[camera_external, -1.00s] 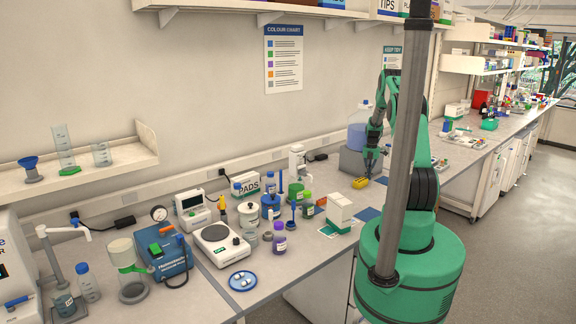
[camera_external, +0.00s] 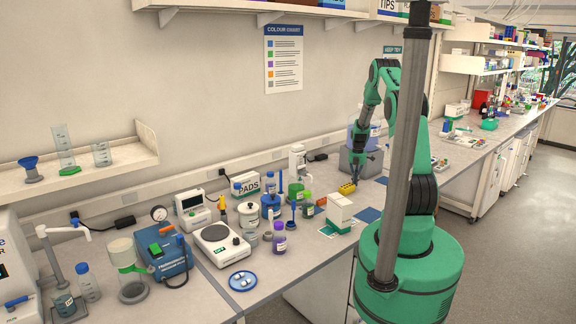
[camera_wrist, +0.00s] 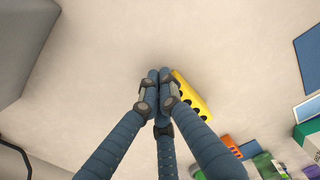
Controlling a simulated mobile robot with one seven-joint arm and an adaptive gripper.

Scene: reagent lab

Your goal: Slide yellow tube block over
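The yellow tube block (camera_external: 347,188) lies on the bench in front of the grey box with the large bottle. In the wrist view the yellow block (camera_wrist: 194,96) is a long bar with a row of dark holes, lying at a slant just right of my fingertips. My gripper (camera_external: 356,181) is low over the bench at the block's right side. In the wrist view my gripper's fingers (camera_wrist: 159,76) are together, with nothing between them. They are beside the block, touching or nearly touching its side.
A white box (camera_external: 340,207) stands on the bench in front of the block, with a dark blue mat (camera_external: 369,215) to its right. Bottles, including a green one (camera_external: 306,200), crowd the left. A grey box (camera_external: 354,160) stands behind. Bare bench surrounds the block's left side in the wrist view.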

